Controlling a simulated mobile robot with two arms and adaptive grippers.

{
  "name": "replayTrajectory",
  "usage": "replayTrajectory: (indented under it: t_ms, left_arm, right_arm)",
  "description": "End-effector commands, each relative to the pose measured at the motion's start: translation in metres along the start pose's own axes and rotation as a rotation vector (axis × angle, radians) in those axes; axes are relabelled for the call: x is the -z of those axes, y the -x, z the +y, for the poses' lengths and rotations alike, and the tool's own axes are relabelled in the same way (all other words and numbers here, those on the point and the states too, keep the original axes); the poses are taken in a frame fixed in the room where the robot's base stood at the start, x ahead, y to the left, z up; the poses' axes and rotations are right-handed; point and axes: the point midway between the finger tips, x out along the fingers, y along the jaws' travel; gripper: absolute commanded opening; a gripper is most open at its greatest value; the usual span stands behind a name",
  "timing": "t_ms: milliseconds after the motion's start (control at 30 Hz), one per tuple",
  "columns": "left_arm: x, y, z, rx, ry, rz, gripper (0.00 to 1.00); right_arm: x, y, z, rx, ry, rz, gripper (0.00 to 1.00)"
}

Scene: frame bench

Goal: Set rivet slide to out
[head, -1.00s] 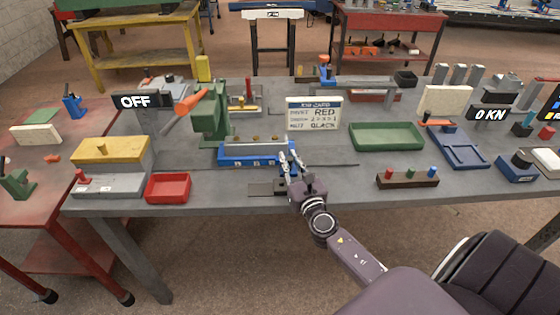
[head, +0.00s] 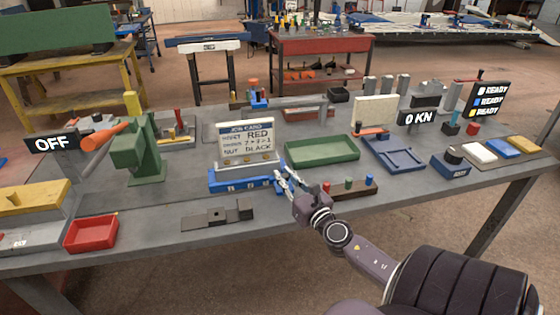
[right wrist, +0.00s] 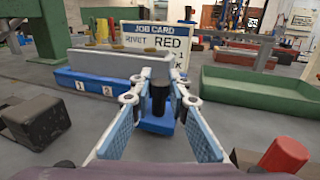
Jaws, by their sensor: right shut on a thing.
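The rivet slide is a blue fixture (head: 235,184) with numbered marks on its front, below the job card (head: 247,143). In the right wrist view the numbered blue front (right wrist: 85,84) shows at left. A dark upright knob (right wrist: 159,98) stands on a blue piece (right wrist: 160,124) near the fixture's right end. My right gripper (head: 283,180) is at that end, its pads closed on the knob. Its fingers partly hide the blue piece in the head view. My left gripper is in neither view.
A block with red, green and blue pegs (head: 347,188) is close to the right gripper. The green tray (head: 322,161) lies behind it. A dark slotted plate (head: 200,220) lies in front of the fixture, and a green press (head: 137,160) stands at left.

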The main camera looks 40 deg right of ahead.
Motion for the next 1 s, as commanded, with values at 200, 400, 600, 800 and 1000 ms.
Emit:
replayTrajectory:
  t_ms: [200, 400, 600, 800, 1000]
  left_arm:
    - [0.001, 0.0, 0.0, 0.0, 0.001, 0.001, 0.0]
    - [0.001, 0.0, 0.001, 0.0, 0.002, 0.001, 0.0]
    - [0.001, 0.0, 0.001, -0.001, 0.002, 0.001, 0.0]
    - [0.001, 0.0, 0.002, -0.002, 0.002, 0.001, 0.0]
    - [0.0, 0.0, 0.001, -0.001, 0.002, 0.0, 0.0]
  right_arm:
    - [0.0, 0.001, -0.005, 0.007, 0.001, 0.001, 0.0]
    - [0.0, 0.001, -0.006, 0.01, 0.002, 0.001, 0.18]
    - [0.001, 0.001, -0.005, 0.008, 0.002, 0.001, 0.34]
    - [0.0, 0.001, -0.004, 0.006, 0.001, 0.001, 0.34]
    - [0.002, 0.015, -0.003, 0.006, -0.001, 0.003, 0.34]
